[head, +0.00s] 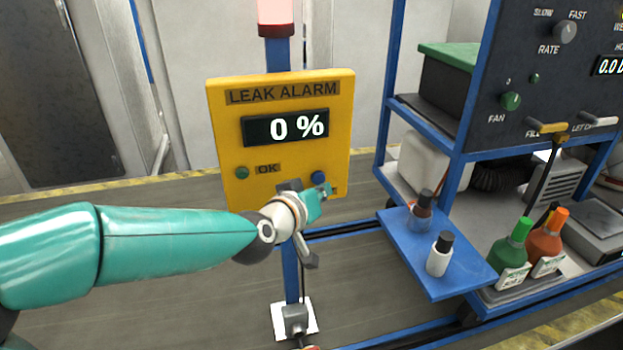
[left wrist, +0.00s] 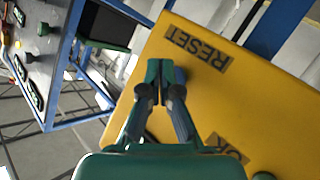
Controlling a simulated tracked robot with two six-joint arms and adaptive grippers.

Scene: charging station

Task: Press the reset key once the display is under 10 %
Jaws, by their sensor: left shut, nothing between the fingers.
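The yellow leak alarm box (head: 285,155) stands on a blue post, and its display (head: 286,127) reads 0 %. A blue round key (head: 319,178) sits at its lower right. In the left wrist view the RESET label (left wrist: 196,45) shows on the yellow face, just beyond my fingertips. My left gripper (head: 324,192) is shut and empty, right at the blue key. In the left wrist view the shut fingertips (left wrist: 166,64) largely hide the key, so I cannot tell whether they touch it. My right gripper is not in view.
A green button (head: 242,172) sits beside the OK label. A red lamp (head: 276,15) tops the post. To the right, a blue shelf (head: 440,270) carries two small bottles, near a green bottle (head: 508,250) and an orange one (head: 546,240). A dark control panel (head: 545,85) stands above.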

